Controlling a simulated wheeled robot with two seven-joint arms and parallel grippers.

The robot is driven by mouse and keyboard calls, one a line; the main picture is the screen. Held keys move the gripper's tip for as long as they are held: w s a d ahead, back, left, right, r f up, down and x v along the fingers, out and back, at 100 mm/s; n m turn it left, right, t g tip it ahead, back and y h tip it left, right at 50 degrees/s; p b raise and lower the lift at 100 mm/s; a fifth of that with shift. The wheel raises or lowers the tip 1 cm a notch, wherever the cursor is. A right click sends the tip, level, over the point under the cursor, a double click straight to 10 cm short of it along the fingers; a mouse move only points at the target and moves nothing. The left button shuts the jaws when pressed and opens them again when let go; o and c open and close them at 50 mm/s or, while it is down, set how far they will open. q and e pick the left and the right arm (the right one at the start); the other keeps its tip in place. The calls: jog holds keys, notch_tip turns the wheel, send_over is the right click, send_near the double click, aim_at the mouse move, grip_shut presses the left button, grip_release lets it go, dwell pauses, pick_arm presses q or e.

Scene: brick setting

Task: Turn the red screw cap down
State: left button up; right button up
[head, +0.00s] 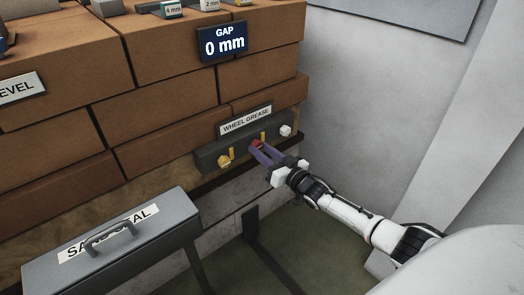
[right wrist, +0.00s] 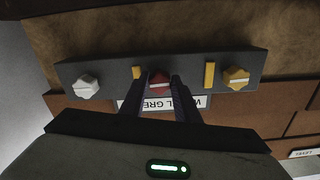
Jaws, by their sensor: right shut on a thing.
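The red screw cap (head: 256,143) sits in the middle of a dark grey block (head: 207,160) labelled WHEEL GREASE on the brick wall. My right gripper (head: 261,151) reaches it from the lower right, its two fingers shut on the cap's sides. In the right wrist view the red cap (right wrist: 160,79) shows between the fingertips (right wrist: 160,82), with a pale line across its face. The fingers partly cover the cap in the head view. A blue sign (head: 223,42) above reads GAP 0 mm. My left gripper is out of view.
A yellow cap (head: 224,161) and a white cap (head: 285,131) flank the red one on the block, with small yellow upright pieces between. A grey box with a handle (head: 110,240) stands at lower left. Open floor (head: 330,245) lies below the block.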

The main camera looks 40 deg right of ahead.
jog(key=o, duration=1.1)
jog(key=shift+c, duration=0.2)
jog(key=shift+s, duration=0.3)
jog(key=s+p, duration=0.3)
jog(key=s, duration=0.6)
jog(key=shift+s+d, duration=0.35)
jog(key=shift+d, duration=0.1)
